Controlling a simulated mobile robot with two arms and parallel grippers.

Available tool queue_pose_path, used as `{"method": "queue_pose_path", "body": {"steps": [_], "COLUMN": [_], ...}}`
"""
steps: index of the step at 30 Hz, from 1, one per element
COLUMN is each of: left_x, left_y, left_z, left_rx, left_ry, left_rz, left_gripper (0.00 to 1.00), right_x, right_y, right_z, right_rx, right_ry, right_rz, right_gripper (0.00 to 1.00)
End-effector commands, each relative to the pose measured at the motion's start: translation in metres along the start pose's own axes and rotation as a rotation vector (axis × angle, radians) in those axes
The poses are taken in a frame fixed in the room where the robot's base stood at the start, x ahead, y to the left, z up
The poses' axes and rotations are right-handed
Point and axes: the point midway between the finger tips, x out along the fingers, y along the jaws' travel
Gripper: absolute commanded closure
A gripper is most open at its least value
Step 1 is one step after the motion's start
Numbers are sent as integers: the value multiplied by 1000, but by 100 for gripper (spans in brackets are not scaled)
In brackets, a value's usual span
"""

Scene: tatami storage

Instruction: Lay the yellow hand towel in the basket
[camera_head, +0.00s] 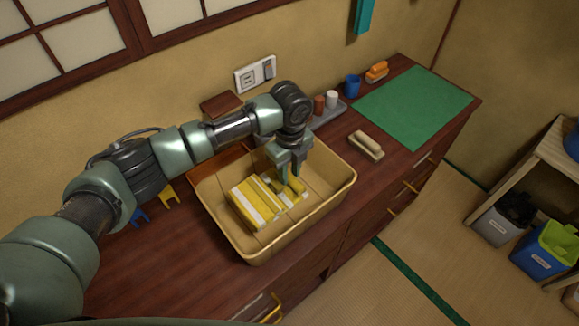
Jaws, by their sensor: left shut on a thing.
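The basket (327,209) is a tan, open tub on the dark wooden counter. The yellow hand towel (258,202), with white stripes, lies folded inside it, towards the middle and left. My left gripper (291,182) reaches down into the basket from above, with its fingers at the right part of the towel. It is shut on the towel; the fingertips are partly hidden by the cloth. My right gripper is not in the view.
A wooden-backed brush (366,146) lies right of the basket, near a green mat (414,106). A grey tray with cups (331,99), a blue cup (353,85) and an orange brush (377,71) stand along the wall. Blue and yellow clips lie left of the basket.

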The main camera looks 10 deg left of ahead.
Motion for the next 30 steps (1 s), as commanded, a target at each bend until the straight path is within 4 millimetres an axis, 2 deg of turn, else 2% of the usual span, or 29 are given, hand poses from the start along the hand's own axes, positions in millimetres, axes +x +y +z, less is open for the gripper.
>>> {"method": "queue_pose_path", "body": {"steps": [1, 6, 15, 30], "left_x": [10, 30, 58, 64], "left_y": [0, 0, 0, -1], "left_z": [0, -1, -1, 0], "left_rx": [0, -1, 0, 0], "left_ry": [1, 2, 1, 1], "left_rz": [1, 0, 0, 0], "left_gripper": [100, 100, 100, 100], "right_x": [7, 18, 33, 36], "right_y": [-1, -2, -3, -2], "right_z": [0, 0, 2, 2], "right_rx": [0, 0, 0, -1], "right_ry": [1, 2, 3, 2], "right_rz": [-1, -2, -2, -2], "right_gripper": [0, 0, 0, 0]}}
